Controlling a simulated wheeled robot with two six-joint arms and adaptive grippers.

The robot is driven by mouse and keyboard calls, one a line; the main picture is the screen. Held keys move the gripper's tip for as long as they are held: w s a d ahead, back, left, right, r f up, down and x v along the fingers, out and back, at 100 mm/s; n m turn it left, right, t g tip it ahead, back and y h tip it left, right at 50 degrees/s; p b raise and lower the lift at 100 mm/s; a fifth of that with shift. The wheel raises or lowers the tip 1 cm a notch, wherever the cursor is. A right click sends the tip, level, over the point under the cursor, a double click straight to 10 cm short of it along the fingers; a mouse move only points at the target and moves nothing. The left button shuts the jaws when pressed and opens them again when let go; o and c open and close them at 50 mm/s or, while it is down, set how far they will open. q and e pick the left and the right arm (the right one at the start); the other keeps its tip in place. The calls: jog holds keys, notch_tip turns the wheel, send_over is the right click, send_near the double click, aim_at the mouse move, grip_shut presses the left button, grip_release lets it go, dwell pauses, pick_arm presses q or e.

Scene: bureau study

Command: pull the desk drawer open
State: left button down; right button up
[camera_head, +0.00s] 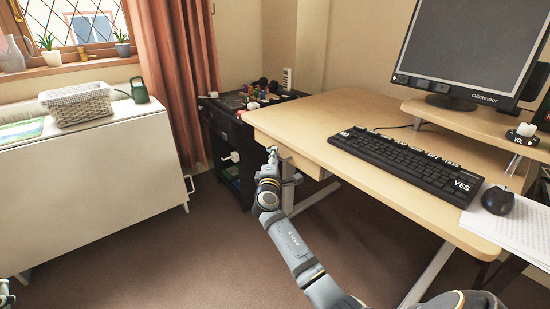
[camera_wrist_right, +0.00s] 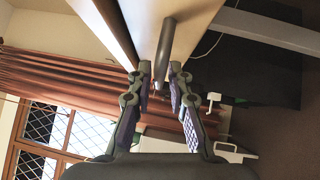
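The desk drawer (camera_head: 304,165) is a pale wood front under the left end of the desktop. It looks closed or nearly so, but my arm covers part of it. My right gripper (camera_head: 273,152) is at the drawer front. In the right wrist view, the grey bar handle (camera_wrist_right: 167,42) runs down between the two fingertips of my right gripper (camera_wrist_right: 160,68). The fingers are apart, one on each side of the bar, and a narrow gap shows, so I see no firm grip.
The desk (camera_head: 345,103) carries a keyboard (camera_head: 400,160), a mouse (camera_head: 497,200) and a monitor (camera_head: 470,45). A dark cart (camera_head: 225,130) stands left of the desk. A white cabinet (camera_head: 95,180) is farther left. Brown carpet (camera_head: 190,255) lies clear before the desk.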

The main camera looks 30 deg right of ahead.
jog(key=shift+w+d, duration=0.2)
pick_arm(q)
jog(key=shift+s+r+t, duration=0.25)
jog(key=shift+r+t, duration=0.05)
jog(key=shift+r, duration=0.2)
pick_arm(e)
jog(key=shift+c, duration=0.3)
grip_shut()
